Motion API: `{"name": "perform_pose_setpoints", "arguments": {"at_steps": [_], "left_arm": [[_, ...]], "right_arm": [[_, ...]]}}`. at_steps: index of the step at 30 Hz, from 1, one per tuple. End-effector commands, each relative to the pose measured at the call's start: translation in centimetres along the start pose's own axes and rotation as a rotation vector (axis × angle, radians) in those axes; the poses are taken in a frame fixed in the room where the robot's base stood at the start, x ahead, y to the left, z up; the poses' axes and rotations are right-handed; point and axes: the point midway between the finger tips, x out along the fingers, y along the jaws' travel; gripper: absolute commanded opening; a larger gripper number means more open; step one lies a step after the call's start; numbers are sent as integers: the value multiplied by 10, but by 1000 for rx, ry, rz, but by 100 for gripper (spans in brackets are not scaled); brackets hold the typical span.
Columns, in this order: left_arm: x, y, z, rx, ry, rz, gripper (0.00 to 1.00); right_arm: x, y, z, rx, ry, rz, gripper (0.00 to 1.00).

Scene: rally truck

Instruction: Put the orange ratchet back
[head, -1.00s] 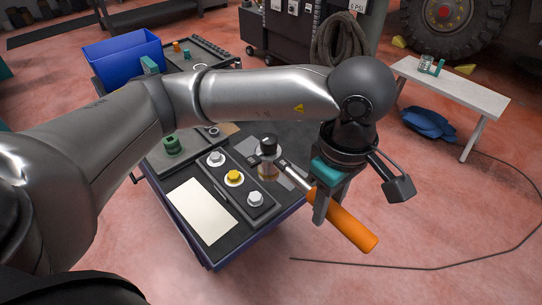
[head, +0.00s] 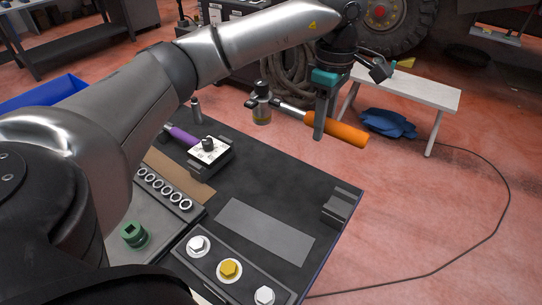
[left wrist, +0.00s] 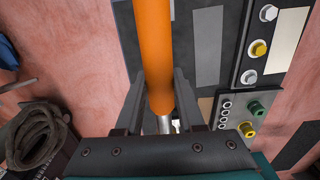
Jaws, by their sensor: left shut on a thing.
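My left gripper (head: 321,128) is shut on the orange handle of the ratchet (head: 343,132), in the air beyond the far right edge of the table. The ratchet's bright shaft points left, to a dark-capped, amber-tinged piece (head: 262,108); I cannot tell whether that piece belongs to the ratchet. In the left wrist view the orange handle (left wrist: 153,50) runs between my two fingers. On the dark table (head: 285,180) are an empty grey patch (head: 265,231) and a dark block (head: 342,204) at its right end. My right gripper is not in view.
A purple-handled ratchet (head: 184,137) lies on the table, its head at a white plate. A row of metal rings (head: 163,189), a green socket (head: 133,235) and a panel with white and yellow bolts (head: 229,269) are nearer. A white bench (head: 415,88) stands behind.

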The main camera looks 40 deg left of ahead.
Motion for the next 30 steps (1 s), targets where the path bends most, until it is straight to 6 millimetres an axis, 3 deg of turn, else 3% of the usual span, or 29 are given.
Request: {"name": "perform_pose_setpoints", "arguments": {"at_steps": [11,14,24,30], "left_arm": [[4,0,0,-2,-1,1,0],[20,0,-1,-2,0,-3,0],[106,0,0,-2,0,-3,0],[144,0,0,-1,-1,0,0]], "right_arm": [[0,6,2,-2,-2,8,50],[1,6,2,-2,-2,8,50],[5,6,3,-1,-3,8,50],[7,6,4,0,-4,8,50]]}}
